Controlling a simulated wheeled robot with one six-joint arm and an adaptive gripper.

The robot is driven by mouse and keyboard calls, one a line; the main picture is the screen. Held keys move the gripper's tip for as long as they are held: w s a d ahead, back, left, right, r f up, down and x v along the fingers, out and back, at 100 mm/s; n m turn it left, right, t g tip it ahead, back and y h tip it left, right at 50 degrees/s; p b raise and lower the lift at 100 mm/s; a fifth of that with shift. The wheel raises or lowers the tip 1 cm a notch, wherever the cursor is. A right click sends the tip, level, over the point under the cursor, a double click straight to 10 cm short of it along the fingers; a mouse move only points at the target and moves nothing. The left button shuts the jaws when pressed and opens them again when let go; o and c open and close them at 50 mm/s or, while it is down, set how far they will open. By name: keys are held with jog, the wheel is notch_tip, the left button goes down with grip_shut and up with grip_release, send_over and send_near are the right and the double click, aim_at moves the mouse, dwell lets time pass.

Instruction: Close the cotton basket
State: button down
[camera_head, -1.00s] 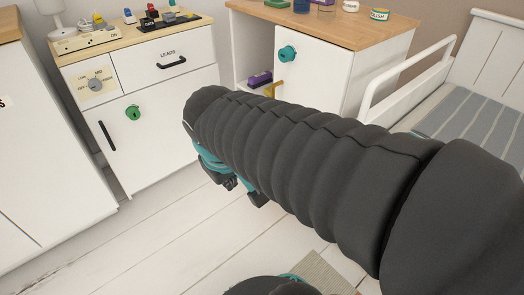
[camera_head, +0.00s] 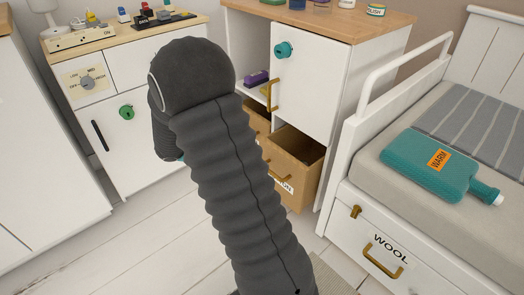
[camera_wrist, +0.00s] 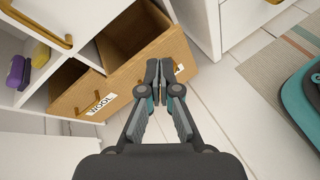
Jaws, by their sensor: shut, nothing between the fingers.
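An open wooden basket (camera_head: 297,152) stands pulled out from the lower part of the white cabinet. Its front label is partly hidden by my arm in the head view. In the wrist view this basket (camera_wrist: 130,35) has its label mostly behind my fingers, so the word cannot be read. A second wooden basket beside it, with its front marked WOOL (camera_wrist: 80,100), also shows an opening. My gripper (camera_wrist: 162,78) is shut and empty, in front of or over the right basket's front panel; contact cannot be told. In the head view my arm hides the gripper.
A white cabinet door (camera_head: 308,75) with a teal knob is above the baskets. A purple item (camera_head: 256,78) lies on the shelf. The bed (camera_head: 345,195) with a drawer marked WOOL (camera_head: 385,245) and a teal bottle (camera_head: 425,165) are at right. Floor (camera_wrist: 225,110) is clear.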

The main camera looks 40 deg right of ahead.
jog(key=w+d+f+n+t+h, duration=0.1)
jog(key=w+d+f+n+h, duration=0.2)
jog(key=w+f, duration=0.4)
jog(key=n+t+h+b, duration=0.2)
jog(key=n+t, duration=0.1)
jog(key=n, duration=0.2)
send_near(270, 147)
jog(key=d, duration=0.7)
jog(key=shift+w+d+f, duration=0.1)
jog(key=shift+w, duration=0.15)
jog(key=shift+t, duration=0.3)
